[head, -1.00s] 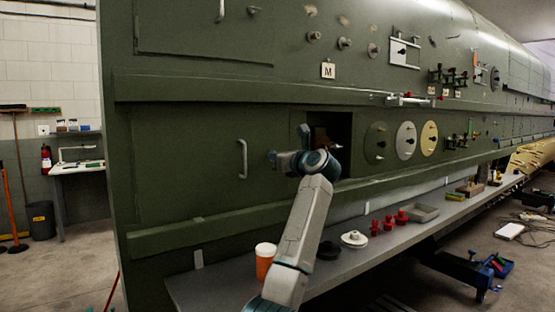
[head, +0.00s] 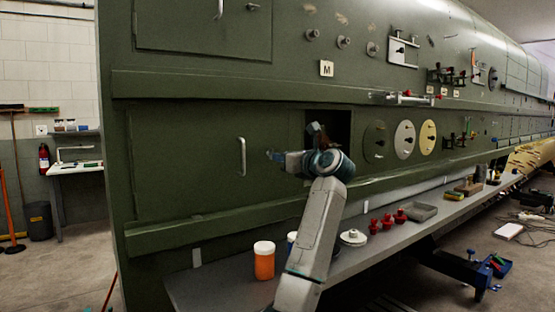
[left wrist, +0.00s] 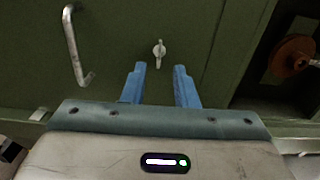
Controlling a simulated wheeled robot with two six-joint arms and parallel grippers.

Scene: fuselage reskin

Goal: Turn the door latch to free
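The door latch (left wrist: 159,52) is a small pale metal turn-handle on the green door panel (head: 185,165), its lever upright in the left wrist view. My left gripper (left wrist: 160,76) is open and empty, with one blue finger on each side of the latch's line. The fingertips lie just below the latch in that picture; I cannot tell the gap in depth. In the head view my left gripper (head: 279,157) is right of the door's handle (head: 242,157) and hides the latch. The handle also shows in the left wrist view (left wrist: 74,48). My right gripper is not in view.
A dark square opening (head: 340,128) with a reddish-brown part (left wrist: 292,56) inside lies right of the door. Green ledges run above and below. A grey shelf (head: 215,285) below carries an orange container (head: 264,262), red parts (head: 387,222) and a tray (head: 421,212).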

